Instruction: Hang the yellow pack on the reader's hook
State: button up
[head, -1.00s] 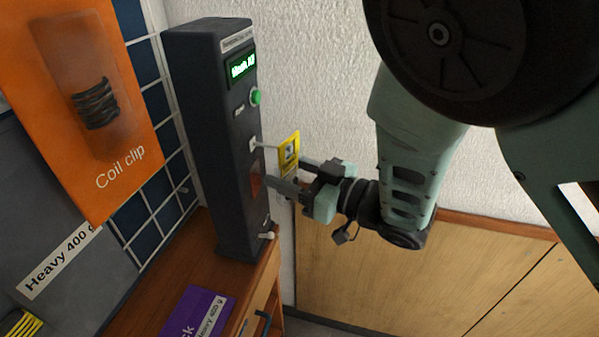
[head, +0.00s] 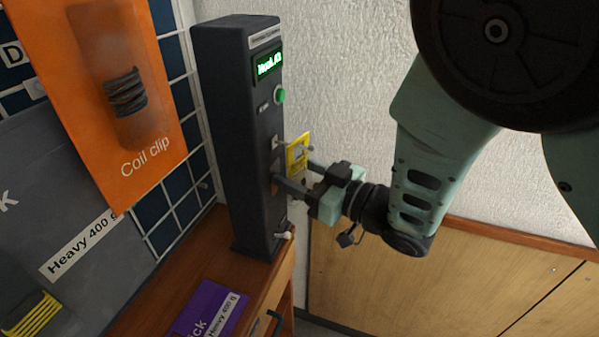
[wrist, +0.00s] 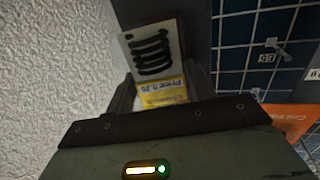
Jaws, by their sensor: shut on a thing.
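The yellow pack (head: 299,151) is held upright by my gripper (head: 300,178), close in front of the reader (head: 236,140), a tall dark tower with a green display. The hook's pale base (head: 275,143) shows on the reader's face just left of the pack. I cannot tell whether the hook passes through the pack's hole. In the wrist view the pack's yellow label (wrist: 160,94) lies between the fingers of my gripper (wrist: 158,100), with a dark coil in its clear part above. The hook does not show clearly there.
An orange coil clip pack (head: 125,100) and a grey Heavy 400 g pack (head: 60,215) hang at the left. A purple pack (head: 208,310) is at the desk's front. A white lever (head: 284,235) juts from the reader's foot. A white wall (head: 350,60) stands behind.

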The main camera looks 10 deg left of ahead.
jog(key=o, duration=1.1)
jog(key=shift+c, duration=0.2)
jog(key=shift+d, duration=0.1)
jog(key=p+v, duration=0.7)
jog(key=v, duration=1)
jog(key=shift+s, duration=0.1)
